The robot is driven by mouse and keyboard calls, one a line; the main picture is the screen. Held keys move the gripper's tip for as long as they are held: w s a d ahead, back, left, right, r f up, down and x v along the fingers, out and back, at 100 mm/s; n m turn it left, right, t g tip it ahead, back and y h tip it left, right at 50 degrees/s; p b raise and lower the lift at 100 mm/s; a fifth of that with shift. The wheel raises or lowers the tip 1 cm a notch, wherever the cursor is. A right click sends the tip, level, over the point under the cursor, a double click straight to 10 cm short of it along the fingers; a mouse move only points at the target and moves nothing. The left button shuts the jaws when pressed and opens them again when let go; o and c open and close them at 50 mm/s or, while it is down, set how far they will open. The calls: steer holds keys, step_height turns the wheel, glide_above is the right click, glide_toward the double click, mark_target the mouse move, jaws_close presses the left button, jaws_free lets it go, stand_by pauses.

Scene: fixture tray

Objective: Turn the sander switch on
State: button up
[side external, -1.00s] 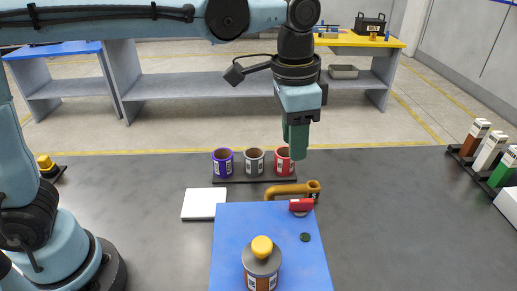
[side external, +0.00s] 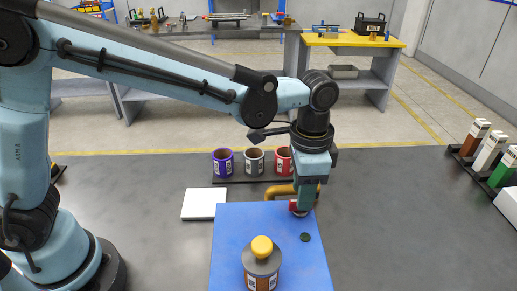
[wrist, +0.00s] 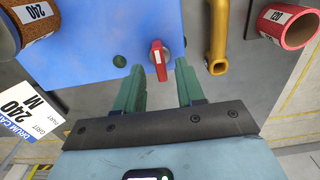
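The red sander switch (wrist: 157,58) sits on the blue panel (wrist: 95,40). In the wrist view its handle lies just ahead of and between my two green fingertips, with space on both sides. My gripper (wrist: 160,72) is open and empty, pointing down. In the side view my gripper (side external: 305,203) is low over the panel's far right corner and hides most of the switch (side external: 293,206). Whether the fingertips reach down around the handle is hard to tell. A green button (side external: 305,237) lies near the switch.
A yellow curved pipe (wrist: 217,50) stands close beside the switch. A drum with a yellow knob (side external: 262,247) is at the panel's near side. Purple, grey and red rolls (side external: 283,161) stand behind. A white block (side external: 204,203) lies left.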

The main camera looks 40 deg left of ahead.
steer(key=shift+f, duration=1.05)
jaws_close()
